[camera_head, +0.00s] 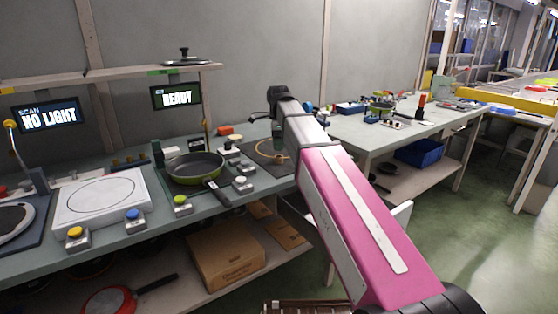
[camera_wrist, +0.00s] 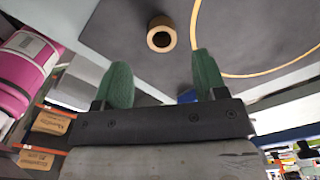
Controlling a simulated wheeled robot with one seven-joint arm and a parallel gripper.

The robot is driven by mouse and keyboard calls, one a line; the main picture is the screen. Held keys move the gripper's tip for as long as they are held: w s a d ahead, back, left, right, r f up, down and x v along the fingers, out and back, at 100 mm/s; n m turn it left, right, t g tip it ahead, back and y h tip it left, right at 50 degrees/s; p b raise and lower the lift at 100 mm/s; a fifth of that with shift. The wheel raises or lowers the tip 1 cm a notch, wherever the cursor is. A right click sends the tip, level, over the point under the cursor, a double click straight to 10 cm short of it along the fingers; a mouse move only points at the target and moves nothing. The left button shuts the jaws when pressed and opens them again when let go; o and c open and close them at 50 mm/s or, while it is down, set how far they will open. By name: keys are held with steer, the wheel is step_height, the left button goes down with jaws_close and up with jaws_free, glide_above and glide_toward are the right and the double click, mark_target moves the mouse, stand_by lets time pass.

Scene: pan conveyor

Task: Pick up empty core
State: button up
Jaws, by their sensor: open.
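The empty core is a short brown cardboard tube (camera_wrist: 152,41) with a dark hollow centre. In the wrist view it stands on the dark grey surface near the top, just beyond my fingertips and between their lines. My gripper (camera_wrist: 161,68) has two green fingers spread wide with nothing between them. In the head view my arm reaches over the right part of the bench, and a green finger of my gripper (camera_head: 277,131) shows by the dark mat (camera_head: 256,158).
A tan ring is marked on the dark mat. A green pan (camera_head: 193,166) sits left of it, with a READY screen (camera_head: 177,96) above. Button boxes line the bench's front edge. Cardboard boxes (camera_head: 226,256) stand on the shelf below. Another table (camera_head: 380,139) stands to the right.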

mark_target(279, 156)
steer(key=shift+w+f, duration=0.1)
steer(key=shift+f, duration=3.15)
steer(key=shift+c, duration=0.3)
steer(key=c, duration=0.9)
